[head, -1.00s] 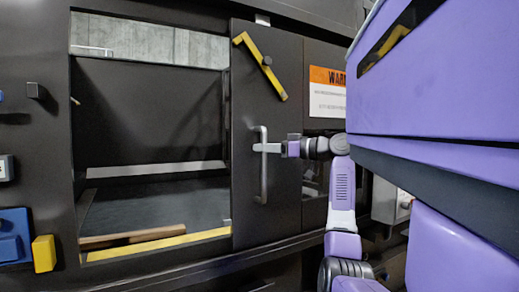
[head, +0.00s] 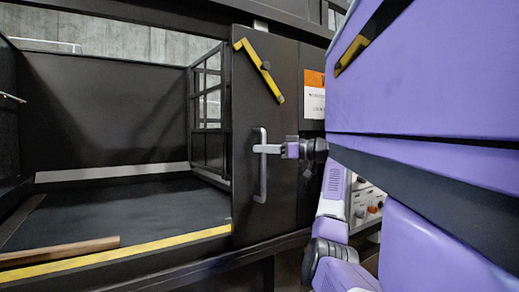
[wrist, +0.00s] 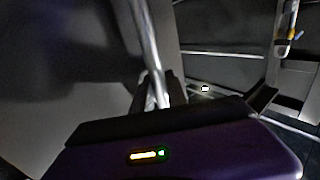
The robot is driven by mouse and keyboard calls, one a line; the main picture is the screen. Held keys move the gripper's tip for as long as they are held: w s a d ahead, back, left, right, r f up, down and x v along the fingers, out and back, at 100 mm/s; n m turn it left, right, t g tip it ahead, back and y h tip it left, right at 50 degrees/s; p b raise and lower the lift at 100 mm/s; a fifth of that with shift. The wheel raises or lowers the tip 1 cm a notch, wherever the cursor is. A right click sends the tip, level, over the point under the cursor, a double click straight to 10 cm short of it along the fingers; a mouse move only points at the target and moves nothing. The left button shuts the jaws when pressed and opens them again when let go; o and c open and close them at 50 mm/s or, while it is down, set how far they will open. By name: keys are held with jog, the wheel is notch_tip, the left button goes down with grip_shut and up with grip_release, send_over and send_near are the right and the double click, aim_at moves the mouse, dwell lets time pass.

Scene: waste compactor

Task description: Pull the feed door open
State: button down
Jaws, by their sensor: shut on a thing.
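The feed door (head: 278,128) is a dark upright panel with a yellow latch bar (head: 258,70) tilted across its upper part. A light grey vertical handle (head: 262,180) stands out from the door's face. My gripper (head: 268,149) comes from the right and is shut on the handle at its upper half. In the wrist view the handle (wrist: 148,50) runs down between the fingers, and my gripper (wrist: 158,95) is around it. Left of the door the feed opening stands wide, with its dark floor (head: 125,215) in view.
A yellow sill strip (head: 130,252) edges the opening, with a wooden plank (head: 60,251) lying behind it. A warning sign (head: 314,95) is partly hidden behind my purple body at right. A grey control box (head: 367,205) stands low behind my arm.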

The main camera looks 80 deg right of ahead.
jog(key=shift+s+d+r, duration=0.2)
jog(key=c, duration=1.3)
grip_release()
jog(key=shift+f, duration=0.1)
jog(key=b+v, duration=0.2)
jog(key=v, duration=0.5)
jog(key=shift+s+a, duration=0.1)
jog(key=shift+s, duration=0.3)
